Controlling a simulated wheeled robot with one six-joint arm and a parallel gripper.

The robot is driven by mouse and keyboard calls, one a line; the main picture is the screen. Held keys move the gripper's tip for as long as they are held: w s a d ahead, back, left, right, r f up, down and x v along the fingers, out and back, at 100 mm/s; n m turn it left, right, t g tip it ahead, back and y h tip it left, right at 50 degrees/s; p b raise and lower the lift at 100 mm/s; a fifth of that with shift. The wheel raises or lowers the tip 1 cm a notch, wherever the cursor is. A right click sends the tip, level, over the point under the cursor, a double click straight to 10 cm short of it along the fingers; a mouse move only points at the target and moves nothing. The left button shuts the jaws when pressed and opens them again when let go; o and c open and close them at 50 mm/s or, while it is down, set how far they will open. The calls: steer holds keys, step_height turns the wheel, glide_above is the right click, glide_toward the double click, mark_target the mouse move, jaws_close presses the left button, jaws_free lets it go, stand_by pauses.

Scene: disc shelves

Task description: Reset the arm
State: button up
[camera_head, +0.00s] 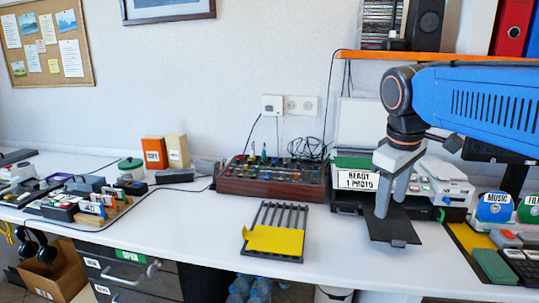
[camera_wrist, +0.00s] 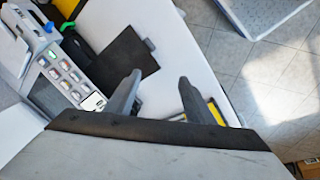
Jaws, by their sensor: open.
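My gripper (camera_head: 392,207) points down at the right side of the desk, in front of the printer-like machine. In the wrist view its two fingers (camera_wrist: 160,92) stand apart with nothing between them. A dark flat square plate (camera_head: 392,232) lies below and behind the fingertips in the head view. It also shows in the wrist view (camera_wrist: 127,54), beyond the left finger. My blue arm reaches in from the right edge of the head view.
The machine labelled "READY 1 PHOTO" (camera_head: 357,181) stands behind the gripper. A dark rack (camera_head: 288,215) with a yellow sheet (camera_head: 272,241) lies left of it. Discs labelled "MUSIC" (camera_head: 494,207) stand at right. An orange-edged shelf (camera_head: 400,55) hangs above. White desk between is clear.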

steer(key=s+d+f+m+t+y, duration=0.1)
steer(key=s+f+m, duration=0.6)
steer(key=s+f, duration=0.8)
step_height(320, 180, down, 3)
steer(key=shift+s+d+r+t, duration=0.1)
steer(key=shift+s+d+t, duration=0.15)
steer(key=shift+t, duration=0.45)
